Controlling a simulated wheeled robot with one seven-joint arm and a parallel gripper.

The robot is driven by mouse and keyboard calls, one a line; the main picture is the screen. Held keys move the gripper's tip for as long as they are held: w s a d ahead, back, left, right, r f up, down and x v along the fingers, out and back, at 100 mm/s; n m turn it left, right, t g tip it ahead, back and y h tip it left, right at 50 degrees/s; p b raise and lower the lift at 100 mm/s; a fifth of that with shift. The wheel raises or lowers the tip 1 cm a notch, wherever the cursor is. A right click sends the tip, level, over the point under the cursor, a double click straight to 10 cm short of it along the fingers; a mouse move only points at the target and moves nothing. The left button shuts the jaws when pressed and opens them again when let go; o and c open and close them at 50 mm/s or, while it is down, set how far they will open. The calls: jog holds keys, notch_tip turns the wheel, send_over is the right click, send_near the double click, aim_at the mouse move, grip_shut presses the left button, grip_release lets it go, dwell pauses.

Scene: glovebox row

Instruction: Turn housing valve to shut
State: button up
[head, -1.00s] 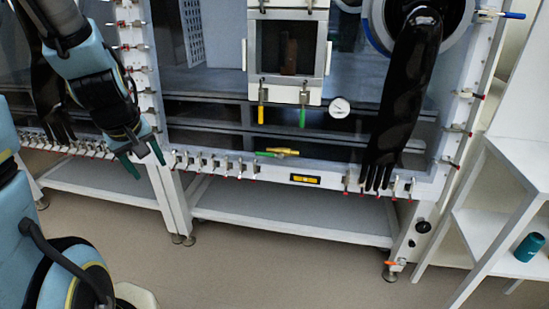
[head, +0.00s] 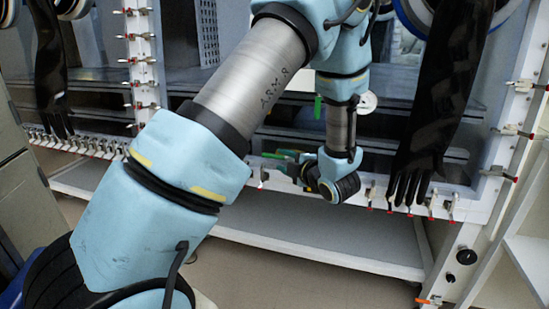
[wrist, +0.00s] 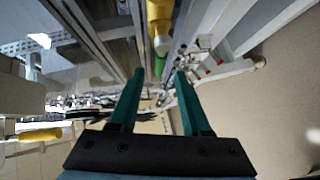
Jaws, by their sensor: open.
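The housing valve has a yellow body (wrist: 158,22) and a green lever (wrist: 159,66), seen in the wrist view just beyond my fingertips. The lever looks roughly in line with the body. My gripper (wrist: 160,74) is open, with one green finger on each side of the lever's line. I cannot tell whether the fingertips reach around the lever. My wrist hides most of the valve body there.
A black glove (head: 440,105) hangs right of my wrist. Small clamps (head: 411,200) with red tips line the lower frame. Another green handle (head: 317,107) hangs above. An orange-handled valve (head: 428,301) is low at the right, beside a white shelf (head: 527,262). Floor below is clear.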

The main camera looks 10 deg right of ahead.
aim_at(269, 155)
jog(key=x, duration=0.9)
grip_shut()
dwell(1.3)
